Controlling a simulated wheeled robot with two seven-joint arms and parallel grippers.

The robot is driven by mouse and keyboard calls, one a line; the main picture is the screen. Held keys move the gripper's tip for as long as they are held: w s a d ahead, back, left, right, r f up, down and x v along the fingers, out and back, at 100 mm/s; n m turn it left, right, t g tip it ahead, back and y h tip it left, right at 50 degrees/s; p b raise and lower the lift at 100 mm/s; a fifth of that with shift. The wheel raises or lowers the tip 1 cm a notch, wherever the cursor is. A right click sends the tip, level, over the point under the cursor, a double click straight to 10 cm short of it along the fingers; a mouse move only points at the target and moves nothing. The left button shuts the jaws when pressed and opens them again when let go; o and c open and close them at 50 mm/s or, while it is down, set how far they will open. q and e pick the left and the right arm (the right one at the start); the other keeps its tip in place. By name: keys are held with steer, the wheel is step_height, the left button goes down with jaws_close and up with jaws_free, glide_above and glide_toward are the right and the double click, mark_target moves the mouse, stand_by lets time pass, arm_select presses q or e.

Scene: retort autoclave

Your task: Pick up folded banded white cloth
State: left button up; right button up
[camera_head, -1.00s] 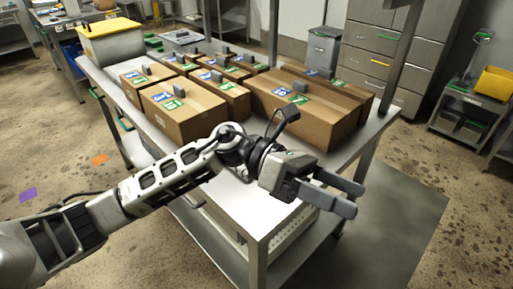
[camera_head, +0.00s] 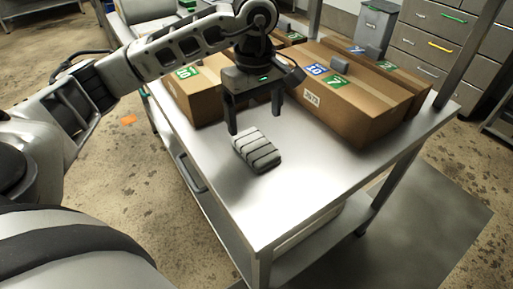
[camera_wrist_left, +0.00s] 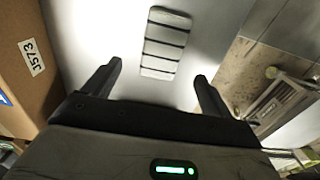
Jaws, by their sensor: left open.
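The folded banded white cloth (camera_head: 257,150) lies flat on the steel table (camera_head: 300,185), a small pale block crossed by dark bands. It also shows in the left wrist view (camera_wrist_left: 166,43), beyond and between the fingertips. My left gripper (camera_head: 254,118) is open and empty, pointing down above the cloth and slightly behind it in the head view. Its two fingers (camera_wrist_left: 158,80) are spread wide in the left wrist view, apart from the cloth. My right gripper is not in view.
Cardboard boxes stand close behind the gripper, a large one (camera_head: 350,105) at right and another (camera_head: 199,97) at left. A box with a J573 label (camera_wrist_left: 25,60) is beside the left finger in the wrist view. The table's front is clear.

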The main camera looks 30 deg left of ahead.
mark_target(256, 144)
arm_select(q)
step_height(256, 144, down, 2)
steer(key=shift+f, duration=0.2)
steer(key=f, duration=0.3)
steer(key=f+p, duration=0.1)
steer(key=shift+s+d+f, duration=0.15)
steer(key=shift+s+d, duration=0.15)
steer(key=shift+d, duration=0.05)
steer(key=shift+f, duration=0.45)
steer(key=c, duration=1.1)
